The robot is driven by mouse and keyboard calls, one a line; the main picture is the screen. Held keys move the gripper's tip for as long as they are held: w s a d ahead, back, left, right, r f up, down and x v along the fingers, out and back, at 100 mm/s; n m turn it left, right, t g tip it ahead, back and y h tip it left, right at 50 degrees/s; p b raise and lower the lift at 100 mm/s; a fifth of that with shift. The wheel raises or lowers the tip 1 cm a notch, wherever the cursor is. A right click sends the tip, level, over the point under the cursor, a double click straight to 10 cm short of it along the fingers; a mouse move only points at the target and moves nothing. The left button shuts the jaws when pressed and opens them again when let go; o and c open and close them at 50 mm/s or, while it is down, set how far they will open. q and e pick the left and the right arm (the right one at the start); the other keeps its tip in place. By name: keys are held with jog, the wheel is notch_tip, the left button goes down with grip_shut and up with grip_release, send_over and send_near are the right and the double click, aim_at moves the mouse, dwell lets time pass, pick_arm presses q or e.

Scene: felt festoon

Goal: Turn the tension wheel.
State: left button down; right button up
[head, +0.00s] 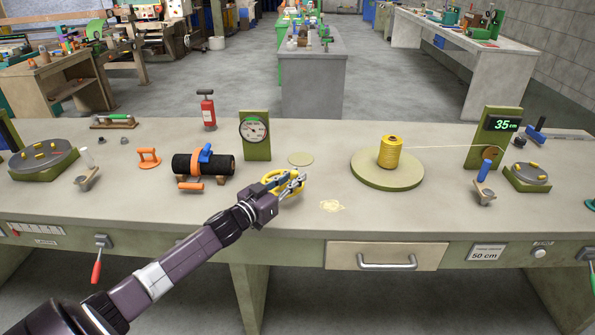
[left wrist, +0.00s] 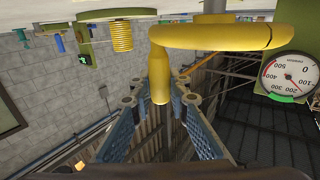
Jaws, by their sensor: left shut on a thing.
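The tension wheel is a yellow ring (head: 269,179) at the bench's middle, in front of the round dial gauge (head: 254,130). In the left wrist view the yellow wheel (left wrist: 222,37) fills the upper middle, with a yellow peg handle (left wrist: 159,78) hanging down from it. My left gripper (head: 291,184) reaches over the front edge to the wheel, partly hiding it. Its blue-grey fingers (left wrist: 160,101) stand on both sides of the peg handle, shut on it. The gauge (left wrist: 290,77) also shows at right in the left wrist view. My right gripper is not in view.
A black roller (head: 206,165) with a blue clamp lies left of the wheel. A yellow thread spool (head: 389,152) stands on a round green plate (head: 364,176) to the right, its thread running to a post with a "35 cm" display (head: 502,124). The front bench strip is mostly clear.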

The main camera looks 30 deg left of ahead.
pick_arm(q)
jog(key=shift+s+a+m+g+h, duration=0.15)
jog(key=shift+s+m+h, duration=0.1)
jog(key=shift+m+h, duration=0.4)
jog(key=shift+s+a+m+g+h, duration=0.1)
jog(key=shift+s+m+g+h, duration=0.2)
jog(key=shift+h, duration=0.55)
jog(key=c, duration=1.8)
grip_release()
jog(key=shift+s+f, duration=0.1)
jog(key=shift+s, duration=0.2)
jog(key=v, duration=1.1)
jog(key=shift+s+a, duration=0.1)
jog(key=shift+a, duration=0.1)
